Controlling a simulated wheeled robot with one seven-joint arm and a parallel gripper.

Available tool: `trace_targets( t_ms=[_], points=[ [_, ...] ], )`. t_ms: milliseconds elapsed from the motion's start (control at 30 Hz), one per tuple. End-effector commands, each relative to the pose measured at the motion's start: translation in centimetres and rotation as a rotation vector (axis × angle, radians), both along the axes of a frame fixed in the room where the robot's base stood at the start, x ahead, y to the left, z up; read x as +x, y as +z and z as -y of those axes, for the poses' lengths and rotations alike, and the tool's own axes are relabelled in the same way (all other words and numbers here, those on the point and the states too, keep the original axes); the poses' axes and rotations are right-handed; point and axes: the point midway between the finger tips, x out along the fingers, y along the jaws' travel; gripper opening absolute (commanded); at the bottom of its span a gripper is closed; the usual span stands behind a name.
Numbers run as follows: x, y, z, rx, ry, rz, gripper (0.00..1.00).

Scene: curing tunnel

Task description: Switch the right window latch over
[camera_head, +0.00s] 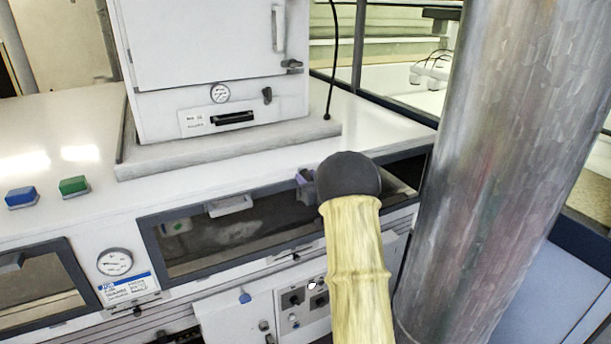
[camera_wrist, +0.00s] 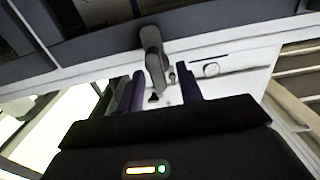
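The right window (camera_head: 215,240) is a long dark pane in a grey frame on the front of the white bench, with a light grey handle (camera_head: 230,205) on its top edge. In the wrist view a grey lever (camera_wrist: 153,58), which looks like the latch, hangs from the dark frame. My gripper (camera_wrist: 161,84) has its two purple fingers apart, one on each side of the lever's lower end, with gaps showing. In the head view only a bit of my gripper (camera_head: 305,178) shows at the window's upper right; my arm hides the latch there.
A white cabinet (camera_head: 205,45) with a gauge stands on the bench top. A blue button (camera_head: 21,197) and a green button (camera_head: 73,186) are at the left. A control panel (camera_head: 303,300) is below the window.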

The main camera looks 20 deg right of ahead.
Motion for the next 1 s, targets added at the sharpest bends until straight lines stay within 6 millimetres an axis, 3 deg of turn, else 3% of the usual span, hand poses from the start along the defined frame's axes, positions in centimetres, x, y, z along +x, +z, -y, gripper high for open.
trace_targets(
  t_ms=[167, 300, 367, 733, 1000],
  points=[
    [-0.03, -0.02, 0.02, 0.0, 0.0, 0.0, 0.36],
    [-0.05, -0.01, 0.03, 0.0, 0.0, 0.0, 0.09],
    [-0.04, -0.01, 0.01, 0.0, 0.0, 0.0, 0.0],
    [-0.04, -0.04, -0.05, 0.022, 0.001, 0.0, 0.0],
    [-0.05, -0.1, 0.03, 0.131, 0.001, -0.002, 0.0]
  ],
)
